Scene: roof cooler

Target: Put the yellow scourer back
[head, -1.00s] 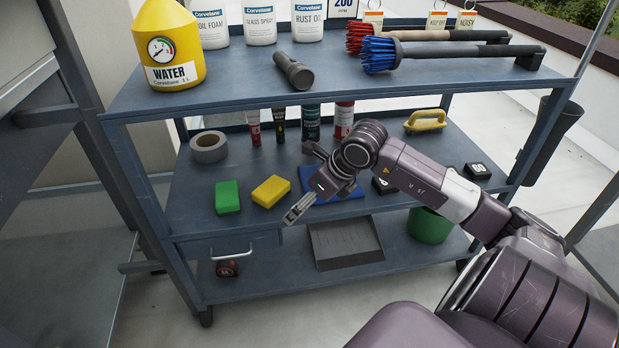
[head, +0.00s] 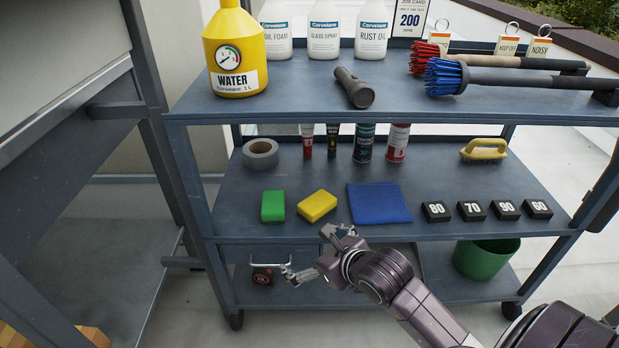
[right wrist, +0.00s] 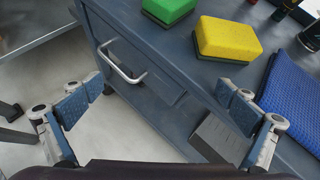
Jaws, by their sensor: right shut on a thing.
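The yellow scourer (head: 317,206) lies flat on the middle shelf (head: 240,222), between the green scourer (head: 273,206) and the blue cloth (head: 379,203). It also shows at the top of the right wrist view (right wrist: 228,40), apart from my fingers. My right gripper (head: 312,252) is in front of the shelf edge, lower than the scourer, near the drawer handle. In the right wrist view its two padded fingers (right wrist: 160,95) are wide apart, with nothing visible between them. My left gripper is out of view.
A drawer with a metal handle (right wrist: 122,62) is under the shelf. Number blocks (head: 472,210) stand right of the cloth; a tape roll (head: 261,153) and several tubes stand behind. A green bucket (head: 485,258) is below. The shelf front around the scourer is clear.

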